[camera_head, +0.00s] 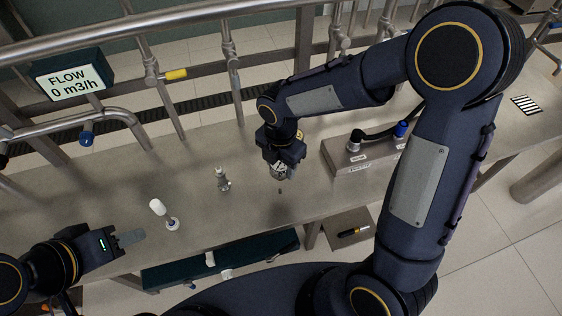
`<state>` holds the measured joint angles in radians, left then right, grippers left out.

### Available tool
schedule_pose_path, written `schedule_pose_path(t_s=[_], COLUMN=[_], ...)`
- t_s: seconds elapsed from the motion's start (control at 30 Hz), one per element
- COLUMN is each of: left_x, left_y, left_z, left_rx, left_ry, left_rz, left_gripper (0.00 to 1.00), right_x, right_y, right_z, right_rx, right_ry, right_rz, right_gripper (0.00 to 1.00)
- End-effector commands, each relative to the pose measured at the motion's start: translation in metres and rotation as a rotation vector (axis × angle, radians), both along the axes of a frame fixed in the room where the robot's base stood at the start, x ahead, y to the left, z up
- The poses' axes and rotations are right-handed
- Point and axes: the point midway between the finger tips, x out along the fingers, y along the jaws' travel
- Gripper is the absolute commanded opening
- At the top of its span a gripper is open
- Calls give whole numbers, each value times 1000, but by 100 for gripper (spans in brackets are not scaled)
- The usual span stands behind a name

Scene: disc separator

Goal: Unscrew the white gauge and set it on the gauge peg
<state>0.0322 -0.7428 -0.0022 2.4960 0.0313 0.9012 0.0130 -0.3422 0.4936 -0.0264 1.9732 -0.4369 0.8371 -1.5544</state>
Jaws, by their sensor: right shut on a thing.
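My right gripper (280,165) points down over the middle of the steel table. It is shut on a small pale, round thing (278,174), which looks like the white gauge; the fingers hide part of it. A small dark spot or peg (280,190) shows on the table just below it. My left gripper (131,237) is low at the left, over the table's front edge, away from the objects. I cannot make out which piece is the gauge peg.
A white-headed item (160,212) and a small metal fitting (222,180) stand on the table left of my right gripper. A steel box (350,170) with a black hose and a blue part stands to its right. Pipes and a flow display (72,78) line the back.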

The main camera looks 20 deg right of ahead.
Motion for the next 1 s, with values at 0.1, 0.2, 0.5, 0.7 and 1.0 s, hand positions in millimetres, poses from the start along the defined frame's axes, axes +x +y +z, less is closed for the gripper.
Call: schedule_pose_path(t_s=[0.1,0.2,0.5,0.7,1.0], left_x=[0,0,0,0,0], left_y=[0,0,0,0,0], left_z=[-7,-13,-36,-44,-44], left_rx=[0,0,0,0,0], left_ry=[0,0,1,1,1], left_rz=[0,0,0,0,0], left_gripper=[40,40,40,40,40], right_x=[0,0,0,0,0], right_y=[0,0,1,0,0], right_z=[-8,-15,-44,-55,-55], right_rx=[-1,-1,1,1,0], right_ry=[1,1,1,0,0], right_rz=[0,0,-1,0,0], right_gripper=[12,12,12,12,12])
